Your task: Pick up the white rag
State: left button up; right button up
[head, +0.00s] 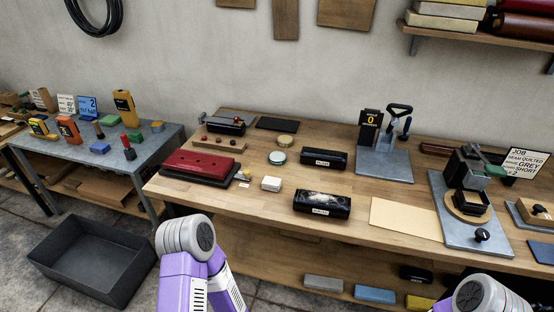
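A small white folded block (271,183) lies on the wooden workbench (230,203), near its front edge, left of the middle. It may be the white rag, but it is too small to be sure. A black labelled box (322,212) to its right has crumpled whitish material on top, which could also be cloth. Purple and grey links of my two arms show at the bottom edge, in front of the bench. Neither gripper's fingers show.
A red case (200,165) lies left of the white block, round tins (277,158) behind it. A second black box (324,158) and a metal stand (384,165) stand farther back. A tan sheet (404,216) lies right. A grey bin (92,262) is on the floor.

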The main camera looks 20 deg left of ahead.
aim_at(271, 184)
jog(key=z, duration=3.55)
jog(key=k, duration=2.1)
jog(key=u, duration=0.3)
